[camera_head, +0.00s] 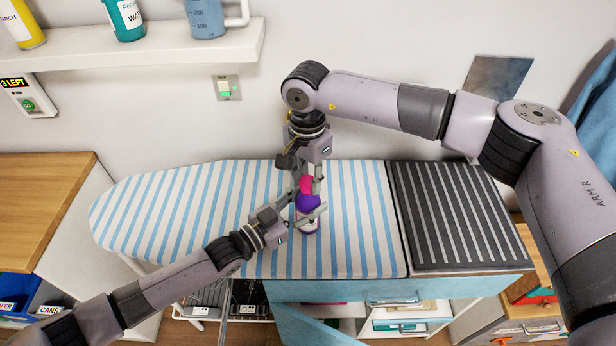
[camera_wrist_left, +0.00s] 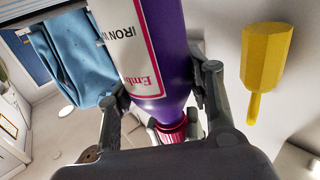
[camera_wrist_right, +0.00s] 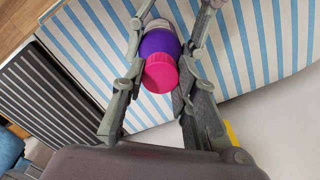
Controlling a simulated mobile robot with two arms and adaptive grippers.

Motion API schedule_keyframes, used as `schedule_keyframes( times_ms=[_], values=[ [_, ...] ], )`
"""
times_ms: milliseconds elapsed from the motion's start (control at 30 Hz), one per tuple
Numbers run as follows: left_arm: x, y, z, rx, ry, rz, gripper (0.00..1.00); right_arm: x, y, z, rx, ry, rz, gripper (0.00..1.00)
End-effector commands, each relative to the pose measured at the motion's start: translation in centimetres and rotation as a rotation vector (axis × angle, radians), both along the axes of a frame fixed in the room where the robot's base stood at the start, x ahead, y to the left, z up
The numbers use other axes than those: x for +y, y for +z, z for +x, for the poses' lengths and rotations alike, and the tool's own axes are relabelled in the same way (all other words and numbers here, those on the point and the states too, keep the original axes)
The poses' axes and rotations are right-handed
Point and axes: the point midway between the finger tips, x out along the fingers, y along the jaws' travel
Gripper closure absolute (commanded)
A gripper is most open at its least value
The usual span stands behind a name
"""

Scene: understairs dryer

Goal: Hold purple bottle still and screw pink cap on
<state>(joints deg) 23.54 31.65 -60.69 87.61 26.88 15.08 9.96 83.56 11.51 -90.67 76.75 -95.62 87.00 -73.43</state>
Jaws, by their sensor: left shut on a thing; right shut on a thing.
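The purple bottle (camera_head: 308,203) stands about upright on the striped ironing board (camera_head: 150,210), with a white and pink label. My left gripper (camera_head: 301,219) is shut around its body from the left; the left wrist view shows a finger on each side of the bottle (camera_wrist_left: 160,60). The pink cap (camera_head: 306,184) is at the bottle's top, in line with it. My right gripper (camera_head: 306,179) points down from above and is shut on the cap, which also shows between its fingers in the right wrist view (camera_wrist_right: 160,73). I cannot tell how far the cap is threaded.
A dark striped mat (camera_head: 460,215) lies right of the ironing board. A wall shelf (camera_head: 150,45) with several containers is at the upper left. A wooden counter (camera_head: 40,200) is at the left. Board space left of the bottle is clear.

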Motion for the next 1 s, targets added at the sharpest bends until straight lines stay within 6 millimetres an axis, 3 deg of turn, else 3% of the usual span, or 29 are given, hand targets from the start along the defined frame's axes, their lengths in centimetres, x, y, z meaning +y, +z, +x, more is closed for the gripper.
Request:
schedule_keyframes(
  times_ms=[1000],
  values=[
    [-0.26,-0.10,-0.27,0.000,-0.006,0.001,1.00,0.00,-0.03,0.11,-0.009,-1.953,-0.004,1.00]
  ],
)
